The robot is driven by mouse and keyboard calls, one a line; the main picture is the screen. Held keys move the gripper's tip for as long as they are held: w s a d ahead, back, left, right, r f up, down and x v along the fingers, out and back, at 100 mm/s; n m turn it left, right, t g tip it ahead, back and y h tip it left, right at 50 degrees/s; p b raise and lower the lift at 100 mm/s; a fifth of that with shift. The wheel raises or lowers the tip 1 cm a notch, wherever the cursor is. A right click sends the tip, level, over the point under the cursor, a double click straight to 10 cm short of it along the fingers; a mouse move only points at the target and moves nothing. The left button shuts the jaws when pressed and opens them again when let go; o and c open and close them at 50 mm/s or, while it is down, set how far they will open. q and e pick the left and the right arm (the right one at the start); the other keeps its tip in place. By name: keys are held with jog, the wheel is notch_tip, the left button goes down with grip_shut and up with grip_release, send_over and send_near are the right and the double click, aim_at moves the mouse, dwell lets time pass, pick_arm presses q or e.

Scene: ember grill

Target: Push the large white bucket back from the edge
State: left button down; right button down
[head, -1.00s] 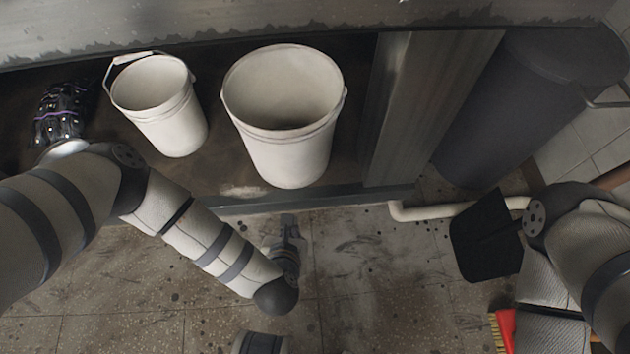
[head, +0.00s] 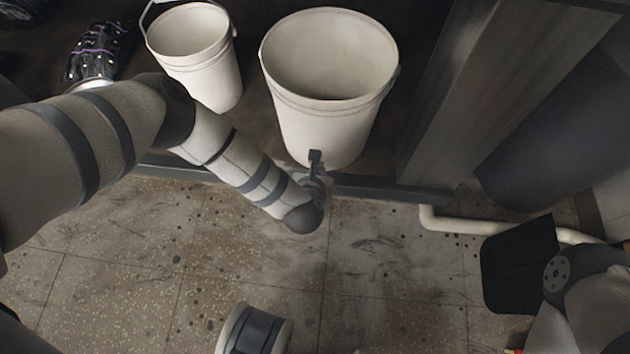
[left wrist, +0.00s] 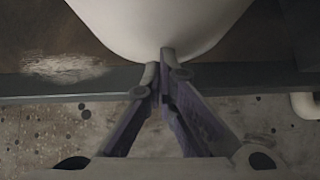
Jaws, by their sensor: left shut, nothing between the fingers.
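The large white bucket (head: 330,100) stands upright on a dark low shelf (head: 415,190), its base close to the front edge. It is empty inside as far as I see. My left gripper (head: 315,157) is shut and empty, with its fingertips at the bucket's lower front wall. In the left wrist view the fingertips (left wrist: 163,62) meet or nearly meet the bucket's rounded white bottom (left wrist: 160,22); I cannot tell if they touch. My right arm is at the lower right; its gripper is not visible.
A smaller white bucket (head: 200,55) with a handle stands left of the large one. A grey post (head: 490,80) rises to the right, with a dark bin (head: 560,150) beyond. A pale pipe (head: 460,224) and black dustpan (head: 520,262) are at right. Speckled floor lies in front.

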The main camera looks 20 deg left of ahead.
pick_arm(q)
jog(key=shift+w, duration=0.1)
